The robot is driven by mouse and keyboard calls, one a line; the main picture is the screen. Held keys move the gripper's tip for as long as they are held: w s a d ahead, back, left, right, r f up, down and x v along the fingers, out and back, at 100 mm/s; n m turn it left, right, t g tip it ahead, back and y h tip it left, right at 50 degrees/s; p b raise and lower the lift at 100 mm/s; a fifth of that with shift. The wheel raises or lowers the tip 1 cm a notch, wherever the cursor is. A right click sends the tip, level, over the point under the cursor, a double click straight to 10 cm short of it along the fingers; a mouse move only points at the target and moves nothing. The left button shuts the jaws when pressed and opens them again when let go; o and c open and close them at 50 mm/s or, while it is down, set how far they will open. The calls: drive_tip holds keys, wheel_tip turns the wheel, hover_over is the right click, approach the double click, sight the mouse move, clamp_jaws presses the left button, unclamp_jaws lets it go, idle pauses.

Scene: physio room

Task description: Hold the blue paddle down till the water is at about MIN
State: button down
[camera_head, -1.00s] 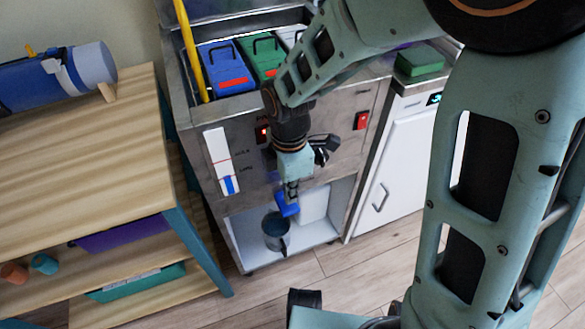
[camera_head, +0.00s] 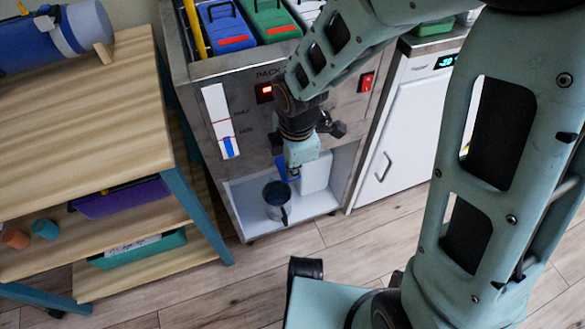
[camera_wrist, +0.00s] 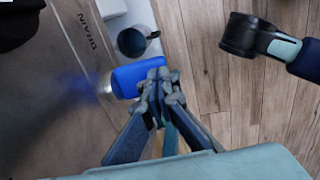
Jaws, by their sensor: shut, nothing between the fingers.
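The blue paddle (camera_wrist: 137,77) is under the DRAIN lettering, on a metal stem at the machine's front. In the head view the paddle (camera_head: 288,167) is partly hidden by my wrist. My gripper (camera_wrist: 160,88) is shut and empty, its fingertips against or very close to the paddle's near edge; I cannot tell how hard it presses. The white gauge strip (camera_head: 215,103) has red MAX and MIN lines. Its blue water column (camera_head: 229,147) ends about at the lower line, MIN. A dark grey mug (camera_head: 277,198) stands in the open bay below the paddle.
Blue (camera_head: 226,25) and green (camera_head: 269,20) packs stand in the machine's top. A wooden shelf table (camera_head: 100,130) stands at left, a white cabinet (camera_head: 400,140) at right. The floor in front is clear.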

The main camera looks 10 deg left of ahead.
drive_tip(key=shift+s+d+f, duration=0.2)
drive_tip(key=shift+s+f, duration=0.05)
drive_tip(key=shift+f, duration=0.4)
drive_tip(key=shift+w+a, duration=0.1)
drive_tip(key=shift+r, duration=0.2)
drive_tip(key=shift+r+p, duration=0.7)
drive_tip(key=shift+p, duration=0.25)
drive_tip(key=shift+r+p, duration=0.4)
drive_tip(key=shift+r, duration=0.05)
wheel_tip(320, 180, up, 13)
drive_tip(key=p, duration=0.7)
drive_tip(key=shift+s+d, duration=0.25)
drive_tip(key=shift+s, duration=0.15)
